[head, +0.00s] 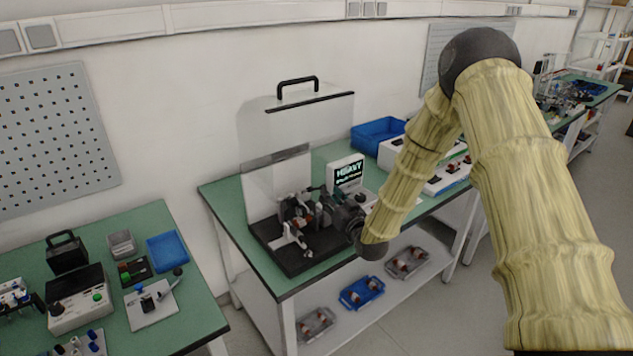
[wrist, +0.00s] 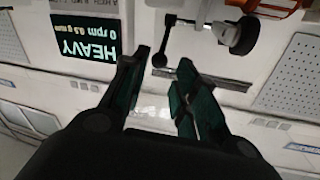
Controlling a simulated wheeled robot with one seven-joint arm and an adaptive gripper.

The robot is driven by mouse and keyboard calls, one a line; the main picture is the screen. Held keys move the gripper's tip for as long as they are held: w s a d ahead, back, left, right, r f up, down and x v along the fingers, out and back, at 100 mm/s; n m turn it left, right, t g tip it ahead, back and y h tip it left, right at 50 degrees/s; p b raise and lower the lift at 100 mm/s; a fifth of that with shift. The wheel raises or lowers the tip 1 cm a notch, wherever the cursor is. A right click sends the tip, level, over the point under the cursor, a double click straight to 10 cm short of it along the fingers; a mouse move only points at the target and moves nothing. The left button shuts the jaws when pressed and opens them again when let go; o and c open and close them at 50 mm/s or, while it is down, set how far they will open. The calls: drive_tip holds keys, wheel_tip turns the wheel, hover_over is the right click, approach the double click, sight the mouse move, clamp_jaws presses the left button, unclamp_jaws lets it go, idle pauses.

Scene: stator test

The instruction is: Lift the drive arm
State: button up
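The test machine stands on a black base (head: 300,264) on the middle green bench. In the wrist view, turned upside down, a dark rod ending in a black ball (wrist: 160,60) appears between my fingertips. To its right is a light metal part with a black roller (wrist: 243,36). I cannot tell for sure which of these is the drive arm. My gripper (wrist: 164,60) is open, its two dark green fingers apart on either side of the ball in the picture; contact is not visible. In the head view my wrist hides part of the machine.
A display (wrist: 85,38) beside the machine reads HEAVY, 0 rpm. A clear hood with a black handle (head: 297,84) is behind the machine. A blue bin (head: 377,135) stands farther back. Trays (head: 362,292) lie on the lower shelf. Another bench (head: 180,322) is at left.

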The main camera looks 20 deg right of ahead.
drive_tip(key=w+a+p, duration=0.1)
drive_tip(key=w+p, duration=0.1)
drive_tip(key=w, duration=0.7)
drive_tip(key=shift+w+a+p, duration=0.2)
drive_tip(key=shift+a+p, duration=0.05)
drive_tip(key=shift+p, duration=0.15)
clamp_jaws()
drive_tip(key=shift+d, duration=0.1)
